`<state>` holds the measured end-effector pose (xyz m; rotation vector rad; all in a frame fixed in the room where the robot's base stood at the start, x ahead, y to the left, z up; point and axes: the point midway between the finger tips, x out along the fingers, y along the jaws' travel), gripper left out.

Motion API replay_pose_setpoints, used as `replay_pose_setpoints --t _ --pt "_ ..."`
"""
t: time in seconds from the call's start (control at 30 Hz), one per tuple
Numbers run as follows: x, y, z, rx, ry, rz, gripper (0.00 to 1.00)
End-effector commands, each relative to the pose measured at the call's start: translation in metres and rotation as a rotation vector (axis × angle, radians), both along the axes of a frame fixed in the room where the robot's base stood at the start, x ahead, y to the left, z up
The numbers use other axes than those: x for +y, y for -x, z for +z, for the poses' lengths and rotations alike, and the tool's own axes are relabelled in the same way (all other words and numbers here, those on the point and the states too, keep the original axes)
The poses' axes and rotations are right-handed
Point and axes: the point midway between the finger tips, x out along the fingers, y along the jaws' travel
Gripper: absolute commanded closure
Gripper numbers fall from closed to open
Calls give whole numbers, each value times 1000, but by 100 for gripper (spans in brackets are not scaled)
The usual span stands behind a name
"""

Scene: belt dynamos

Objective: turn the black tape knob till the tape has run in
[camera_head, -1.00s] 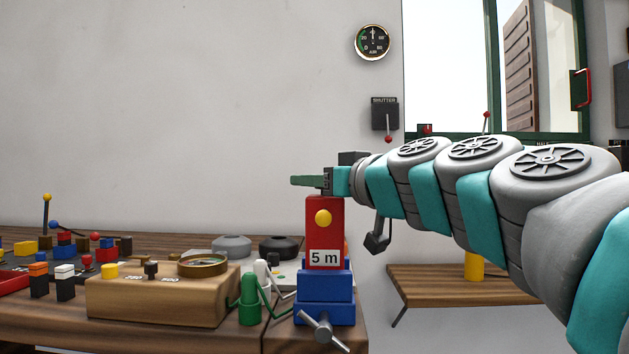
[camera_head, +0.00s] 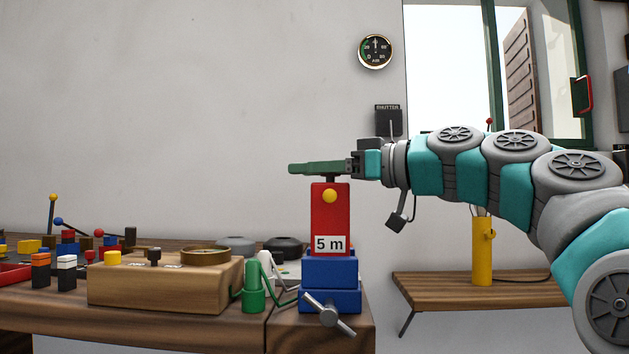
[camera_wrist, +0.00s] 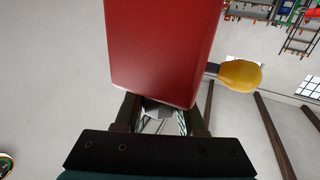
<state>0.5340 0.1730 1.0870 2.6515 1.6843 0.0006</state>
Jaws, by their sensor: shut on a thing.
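The red tape case (camera_head: 330,220) stands upright with a "5 m" label and a yellow button on its face. It is clamped in a blue vise (camera_head: 330,299). A dark bit of the black tape knob (camera_head: 330,180) shows between the case top and my fingers. My gripper (camera_head: 318,168) lies level over the case from the right, its green fingers shut on the knob, which they mostly hide. In the wrist view the red case (camera_wrist: 160,50) hides the fingertips, and the yellow button (camera_wrist: 240,75) juts right. I see no tape.
A wooden box (camera_head: 150,286) with a brass-rimmed dial and a green holder (camera_head: 252,292) stand left of the vise. The vise's grey handle (camera_head: 329,315) juts toward the front. A low bench (camera_head: 430,290) with a yellow post is behind right.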

Motion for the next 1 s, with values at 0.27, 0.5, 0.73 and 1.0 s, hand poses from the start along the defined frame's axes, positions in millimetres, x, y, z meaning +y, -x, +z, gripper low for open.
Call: replay_pose_setpoints --t 0.27,0.5,0.73,1.0 --pt "4 4 3 3 -1 210 100" --pt "5 9 3 4 2 355 100" --pt "5 13 3 0 1 435 100" --pt "4 14 0 2 0 467 100"
